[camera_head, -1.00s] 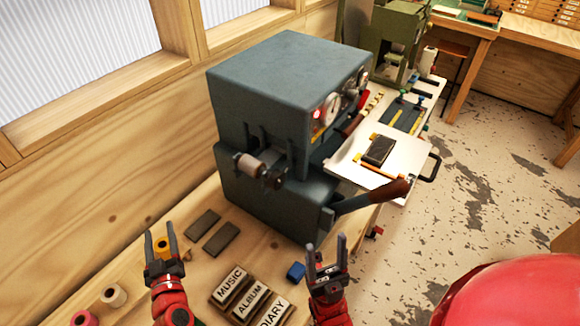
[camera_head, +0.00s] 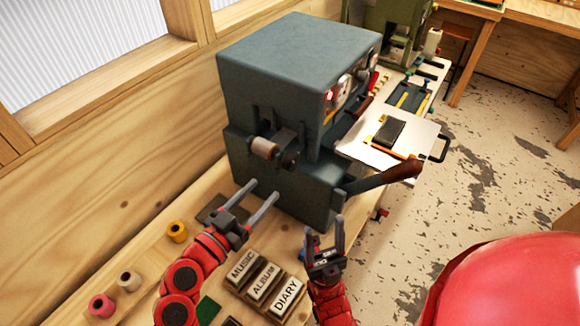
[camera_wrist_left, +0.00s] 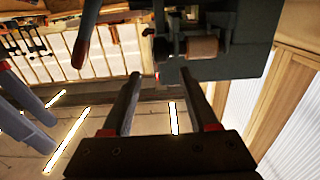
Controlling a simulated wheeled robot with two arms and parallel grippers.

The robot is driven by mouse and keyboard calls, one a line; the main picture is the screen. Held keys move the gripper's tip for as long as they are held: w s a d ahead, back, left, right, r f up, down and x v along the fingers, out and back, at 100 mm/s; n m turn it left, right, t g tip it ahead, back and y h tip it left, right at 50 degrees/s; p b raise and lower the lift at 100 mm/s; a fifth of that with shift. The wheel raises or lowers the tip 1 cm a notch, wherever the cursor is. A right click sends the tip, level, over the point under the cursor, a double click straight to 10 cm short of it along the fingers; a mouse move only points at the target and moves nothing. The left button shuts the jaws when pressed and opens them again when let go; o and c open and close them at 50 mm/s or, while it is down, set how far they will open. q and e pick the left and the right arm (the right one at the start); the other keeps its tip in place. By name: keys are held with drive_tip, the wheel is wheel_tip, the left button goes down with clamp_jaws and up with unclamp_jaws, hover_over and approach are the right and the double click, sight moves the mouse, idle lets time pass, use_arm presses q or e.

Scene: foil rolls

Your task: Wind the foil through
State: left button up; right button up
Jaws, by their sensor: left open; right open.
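The foil roll (camera_head: 264,148) is a pale pinkish-brown cylinder on a spindle at the near side of the blue-grey press (camera_head: 290,60). It also shows in the left wrist view (camera_wrist_left: 203,47), beyond my fingers. My left gripper (camera_head: 264,198) is open and empty, below the foil roll and apart from it, its fingers pointing toward the press. My right gripper (camera_head: 324,238) is open and empty, in front of the press. A dark block on the bench is partly hidden behind my left gripper. No loose foil end can be made out.
Yellow (camera_head: 177,232), cream (camera_head: 129,281) and pink (camera_head: 101,305) rolls stand on the bench at left. Blocks marked MUSIC, ALBUM and DIARY (camera_head: 286,294) lie between my arms. The press lever (camera_head: 385,180) sticks out to the right. A white plate (camera_head: 365,150) bears a dark book.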

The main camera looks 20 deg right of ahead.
sight(285, 168)
use_arm(q)
drive_tip(key=b+x, duration=0.2)
drive_tip(key=x, duration=0.1)
drive_tip(key=b+x, duration=0.3)
drive_tip(key=shift+f, duration=0.25)
drive_tip(key=b+x, duration=0.3)
drive_tip(key=b, duration=0.5)
drive_tip(key=shift+f, duration=0.15)
drive_tip(key=shift+w+d+r+b, duration=0.15)
drive_tip(key=shift+d+r+b, duration=0.1)
drive_tip(key=shift+b, duration=0.1)
drive_tip(key=shift+r+p+x, duration=0.2)
drive_tip(key=shift+p+x, duration=0.5)
drive_tip(key=shift+x, duration=0.25)
drive_tip(key=shift+w+d, duration=0.2)
drive_tip(key=shift+w, duration=0.05)
clamp_jaws()
